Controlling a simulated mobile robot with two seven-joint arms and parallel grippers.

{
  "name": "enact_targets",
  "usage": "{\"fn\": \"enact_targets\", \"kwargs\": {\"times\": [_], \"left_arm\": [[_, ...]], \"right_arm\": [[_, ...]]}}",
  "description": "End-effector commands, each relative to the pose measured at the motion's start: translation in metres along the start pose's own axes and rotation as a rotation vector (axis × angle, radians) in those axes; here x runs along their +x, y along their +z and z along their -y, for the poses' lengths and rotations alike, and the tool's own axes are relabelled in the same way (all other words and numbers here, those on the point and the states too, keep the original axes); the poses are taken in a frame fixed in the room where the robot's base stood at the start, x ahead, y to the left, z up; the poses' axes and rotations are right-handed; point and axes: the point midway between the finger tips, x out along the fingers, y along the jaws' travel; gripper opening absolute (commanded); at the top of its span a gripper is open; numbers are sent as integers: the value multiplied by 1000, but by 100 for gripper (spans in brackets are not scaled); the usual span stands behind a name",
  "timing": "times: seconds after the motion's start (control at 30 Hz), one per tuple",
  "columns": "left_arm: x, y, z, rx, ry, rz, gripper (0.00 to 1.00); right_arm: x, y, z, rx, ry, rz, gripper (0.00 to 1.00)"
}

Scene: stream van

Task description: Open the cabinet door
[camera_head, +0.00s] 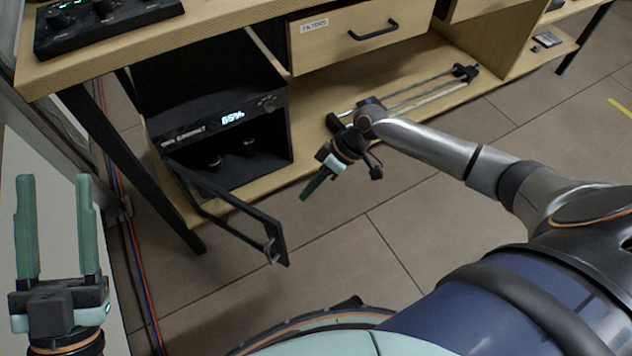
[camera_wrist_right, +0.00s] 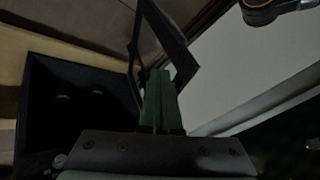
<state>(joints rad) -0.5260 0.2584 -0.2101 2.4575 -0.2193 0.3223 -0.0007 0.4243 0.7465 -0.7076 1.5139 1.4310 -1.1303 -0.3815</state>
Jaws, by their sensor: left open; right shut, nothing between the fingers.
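The cabinet (camera_head: 290,130) is a black box under the desk with a lit display reading about 65% (camera_head: 232,117). Its framed door (camera_head: 235,205) stands open, swung out toward the front, with a small handle (camera_head: 271,250) near its free end. Its inside shows dark, with two small round shapes. My right gripper (camera_head: 309,189) is shut and empty, in front of the cabinet and right of the door, apart from the handle. In the right wrist view its green fingers (camera_wrist_right: 159,100) overlap the door frame (camera_wrist_right: 178,50); contact cannot be told. My left gripper (camera_head: 54,225) is open and empty at the far left.
A wooden drawer (camera_head: 350,35) with a black handle is above the lower shelf. A tripod-like stand (camera_head: 430,90) lies on the shelf. A black desk leg (camera_head: 130,165) and cables stand left of the cabinet. The tiled floor (camera_head: 350,245) in front is clear.

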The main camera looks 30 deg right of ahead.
Motion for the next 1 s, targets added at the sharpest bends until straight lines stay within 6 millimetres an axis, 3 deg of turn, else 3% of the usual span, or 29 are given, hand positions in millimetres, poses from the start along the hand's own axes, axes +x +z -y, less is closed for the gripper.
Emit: {"fn": "enact_targets", "kwargs": {"times": [0.13,0.27,0.53,1.0], "left_arm": [[-1,-31,0,38,10,-136,50],[-6,-40,-4,46,16,-195,50],[-4,-42,-3,43,16,-193,50],[-4,-42,-3,42,16,-191,50]], "right_arm": [[22,0,-1,0,0,-1,0],[50,0,-1,0,-1,-2,0],[62,0,30,-2,1,0,0],[64,0,36,0,1,-1,0]]}}
